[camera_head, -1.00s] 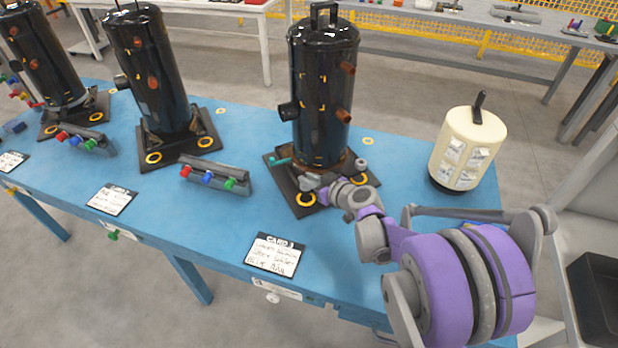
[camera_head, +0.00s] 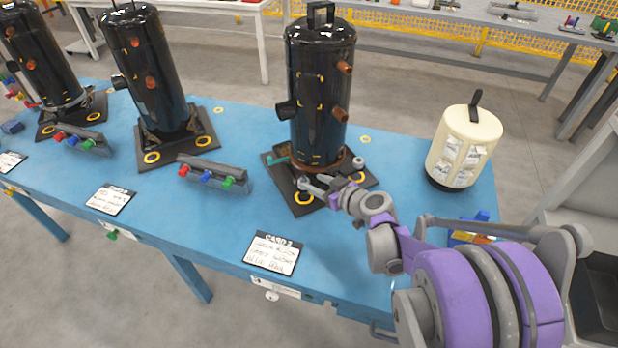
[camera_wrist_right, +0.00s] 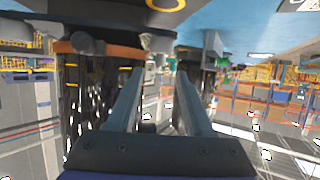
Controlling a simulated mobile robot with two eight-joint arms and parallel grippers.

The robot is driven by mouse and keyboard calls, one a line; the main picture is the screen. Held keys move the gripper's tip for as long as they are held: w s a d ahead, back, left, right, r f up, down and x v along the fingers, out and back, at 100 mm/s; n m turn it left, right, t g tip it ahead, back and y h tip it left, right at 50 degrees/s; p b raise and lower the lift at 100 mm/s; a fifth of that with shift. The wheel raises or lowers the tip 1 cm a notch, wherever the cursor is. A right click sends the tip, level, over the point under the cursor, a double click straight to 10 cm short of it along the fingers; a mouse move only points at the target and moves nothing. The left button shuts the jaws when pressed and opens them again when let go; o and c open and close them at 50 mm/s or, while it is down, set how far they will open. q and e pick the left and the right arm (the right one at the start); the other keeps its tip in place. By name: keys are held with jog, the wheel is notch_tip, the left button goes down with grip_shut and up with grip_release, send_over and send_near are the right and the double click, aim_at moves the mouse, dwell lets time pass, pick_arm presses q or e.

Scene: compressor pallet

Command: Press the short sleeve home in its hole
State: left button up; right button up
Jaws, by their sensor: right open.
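The short sleeve cannot be made out for sure in either view, and neither can its hole. The nearest black compressor (camera_head: 318,100) stands upright on a dark base plate (camera_head: 281,178) with yellow rings. A copper-coloured band circles its foot. My right gripper (camera_head: 322,190) is low at the front of this plate, its jaws open, beside the compressor foot. In the right wrist view the two fingers (camera_wrist_right: 160,74) stand apart with no part clearly between them; the compressor appears upside down to the left. A small grey round piece (camera_head: 358,163) is at the plate's right. My left gripper is out of view.
Two more black compressors (camera_head: 150,75) (camera_head: 45,60) stand to the left on the blue table (camera_head: 235,235). A cream cylinder (camera_head: 463,147) stands at the right. A rack with coloured knobs (camera_head: 213,175) and a card (camera_head: 275,254) lie near the front. A blue tray (camera_head: 482,217) is partly hidden behind my arm.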

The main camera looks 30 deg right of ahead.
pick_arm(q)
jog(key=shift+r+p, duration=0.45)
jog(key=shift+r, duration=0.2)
pick_arm(e)
jog(key=v, duration=0.6)
jog(key=s+a+r+g+y+p, duration=0.1)
jog(key=s+a+r+g+p, duration=0.2)
jog(key=a, duration=0.4)
jog(key=s+a+r+g+y+p, duration=0.1)
jog(key=s+a+g+p, duration=0.1)
jog(key=s+a+p, duration=0.45)
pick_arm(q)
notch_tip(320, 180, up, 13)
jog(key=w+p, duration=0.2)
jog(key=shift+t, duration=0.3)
pick_arm(e)
jog(key=s+a+r+m+g+h, duration=0.1)
jog(key=s+a+r+g+h, duration=0.2)
jog(key=s, duration=0.5)
jog(key=shift+r+m+h, duration=0.3)
jog(key=shift+r, duration=0.2)
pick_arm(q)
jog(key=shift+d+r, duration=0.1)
pick_arm(e)
jog(key=shift+s, duration=0.15)
